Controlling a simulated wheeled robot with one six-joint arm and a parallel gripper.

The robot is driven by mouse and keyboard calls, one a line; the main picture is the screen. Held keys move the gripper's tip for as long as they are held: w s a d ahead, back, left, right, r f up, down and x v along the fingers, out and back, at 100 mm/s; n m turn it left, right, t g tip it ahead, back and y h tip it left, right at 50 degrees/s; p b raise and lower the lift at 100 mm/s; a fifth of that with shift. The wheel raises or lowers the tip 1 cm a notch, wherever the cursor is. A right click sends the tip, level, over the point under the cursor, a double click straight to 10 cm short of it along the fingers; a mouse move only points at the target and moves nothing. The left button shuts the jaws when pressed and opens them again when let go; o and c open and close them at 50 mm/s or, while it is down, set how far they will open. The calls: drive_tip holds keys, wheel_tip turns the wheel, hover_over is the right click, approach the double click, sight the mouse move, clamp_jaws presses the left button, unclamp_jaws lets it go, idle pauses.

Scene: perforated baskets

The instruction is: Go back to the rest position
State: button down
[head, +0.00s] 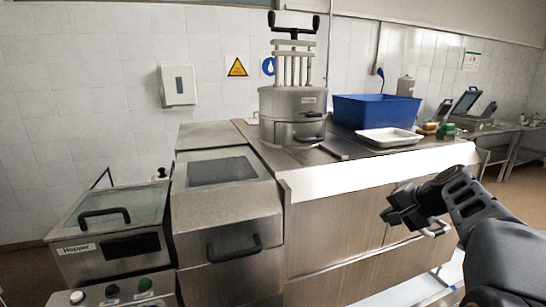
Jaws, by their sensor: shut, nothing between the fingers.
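My gripper (409,217) is at the right of the head view, at the end of my dark arm that reaches in from the lower right corner. It hangs in the air in front of the steel counter's front panels, below the worktop level. Its fingers are shut and no object shows between them. It appears apart from the counter, though the exact gap is hard to tell.
A steel counter (335,215) carries a cylindrical metal machine (292,115), a blue bin (375,111) and a white tray (390,138). A lidded steel unit (222,200) and the hopper (110,240) with buttons stand left. Floor shows at far right.

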drive_tip(key=s+a+f+n+g+h, duration=0.1)
drive_tip(key=s+a+f+n, duration=0.3)
drive_tip(key=s, duration=0.5)
drive_tip(key=s+a+f+n+g+h, duration=0.1)
drive_tip(key=s+a+f+n+h, duration=0.2)
drive_tip(key=s+a+f+n, duration=0.2)
drive_tip(key=s+a+f, duration=0.3)
drive_tip(key=s+a, duration=0.1)
drive_tip(key=s, duration=0.1)
drive_tip(key=shift+s+f+g+h, duration=0.15)
drive_tip(key=shift+s+g+h, duration=0.15)
drive_tip(key=shift+g, duration=0.1)
